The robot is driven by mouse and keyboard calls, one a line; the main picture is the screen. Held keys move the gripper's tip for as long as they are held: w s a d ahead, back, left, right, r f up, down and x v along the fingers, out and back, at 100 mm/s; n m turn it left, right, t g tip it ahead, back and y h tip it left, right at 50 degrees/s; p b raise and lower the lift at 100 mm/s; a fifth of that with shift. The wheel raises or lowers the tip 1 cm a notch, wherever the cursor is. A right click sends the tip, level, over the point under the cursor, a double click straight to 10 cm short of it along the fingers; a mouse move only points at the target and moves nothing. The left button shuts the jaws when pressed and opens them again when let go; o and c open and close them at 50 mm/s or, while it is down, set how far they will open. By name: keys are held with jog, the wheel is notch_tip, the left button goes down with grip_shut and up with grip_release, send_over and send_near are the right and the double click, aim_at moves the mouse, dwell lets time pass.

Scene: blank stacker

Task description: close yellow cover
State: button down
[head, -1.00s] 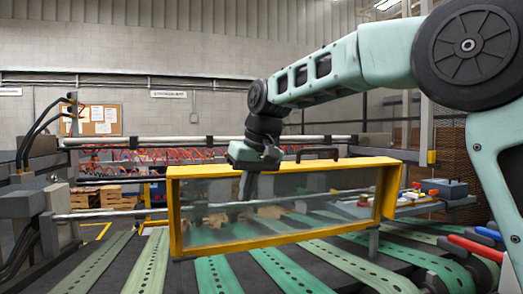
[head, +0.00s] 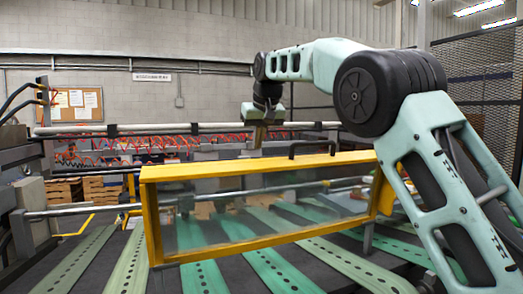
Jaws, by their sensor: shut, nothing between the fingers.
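The yellow cover (head: 262,165) is a box-like frame with a clear front panel and a black handle (head: 311,147) on its top right. It hangs low over the conveyor belts, its front panel upright. My gripper (head: 258,138) is above and behind the cover's top edge, left of the handle, pointing down. It is shut and holds nothing. The tips are partly hard to make out, and I cannot tell whether they touch the cover.
Green perforated belts (head: 205,278) run under and in front of the cover. A grey rail (head: 180,128) with red hoses lies behind it. A corkboard (head: 77,105) hangs on the back wall. A dark mesh fence (head: 480,95) stands at the right.

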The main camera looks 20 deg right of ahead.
jog(key=shift+s+f+p, duration=0.3)
jog(key=shift+s+f, duration=1.15)
